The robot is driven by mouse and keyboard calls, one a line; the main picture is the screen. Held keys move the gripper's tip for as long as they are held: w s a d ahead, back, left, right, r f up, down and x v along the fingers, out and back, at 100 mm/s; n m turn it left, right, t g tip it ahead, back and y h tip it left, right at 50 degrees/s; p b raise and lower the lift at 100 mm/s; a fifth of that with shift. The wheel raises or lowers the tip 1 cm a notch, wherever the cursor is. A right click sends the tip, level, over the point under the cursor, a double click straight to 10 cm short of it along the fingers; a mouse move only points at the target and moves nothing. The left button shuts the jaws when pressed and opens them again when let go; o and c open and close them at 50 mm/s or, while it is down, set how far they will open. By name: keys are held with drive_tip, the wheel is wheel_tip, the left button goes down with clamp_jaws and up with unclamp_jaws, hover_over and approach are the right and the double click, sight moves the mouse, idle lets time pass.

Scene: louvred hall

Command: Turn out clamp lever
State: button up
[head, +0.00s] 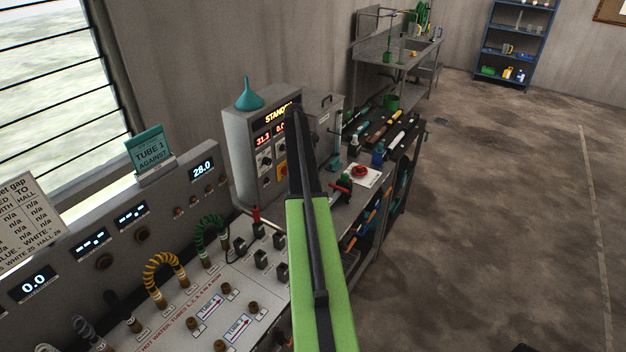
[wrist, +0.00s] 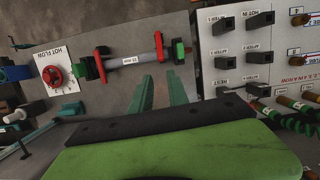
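A short grey pipe piece (wrist: 132,61) with a small white label lies on the bench in the wrist view, with red bars across both ends. A green and black end piece (wrist: 179,51) sits at its right; I cannot tell which part is the clamp lever. In the head view, the red and green parts (head: 344,184) show just right of my arm. My gripper (wrist: 158,88) has two teal fingers apart, with bare bench between them. They are below the pipe piece in the wrist view, apparently not touching it. In the head view my arm hides the gripper.
A red handwheel (wrist: 52,76) stands on a white plate left of the pipe piece. A panel with black sockets (wrist: 226,55) is at the right. A grey control box (head: 250,140) with a teal funnel stands behind my arm. Open floor (head: 500,200) lies right of the bench.

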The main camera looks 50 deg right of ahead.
drive_tip(key=a+t, duration=0.1)
drive_tip(key=w+a+n+t, duration=0.1)
drive_tip(key=a, duration=0.1)
drive_tip(key=a+f+n+t+y, duration=0.1)
drive_tip(key=a, duration=0.1)
drive_tip(key=shift+w+f+b, duration=0.1)
drive_tip(key=shift+w+b, duration=0.15)
drive_tip(key=shift+b, duration=0.05)
clamp_jaws()
drive_tip(key=s+d+m+t+b, duration=0.1)
drive_tip(key=s+d+t+b, duration=0.15)
drive_tip(key=s, duration=0.65)
drive_tip(key=s+d+m+t+b, duration=0.2)
drive_tip(key=s+d+t, duration=0.2)
drive_tip(key=s, duration=0.5)
drive_tip(key=b+x, duration=1)
drive_tip(key=x, duration=0.3)
drive_tip(key=shift+w, duration=0.25)
drive_tip(key=shift+w+a+f, duration=0.1)
drive_tip(key=shift+w, duration=0.15)
drive_tip(key=shift+w+b, duration=0.2)
drive_tip(key=shift+b, duration=0.1)
drive_tip(key=shift+w, duration=0.15)
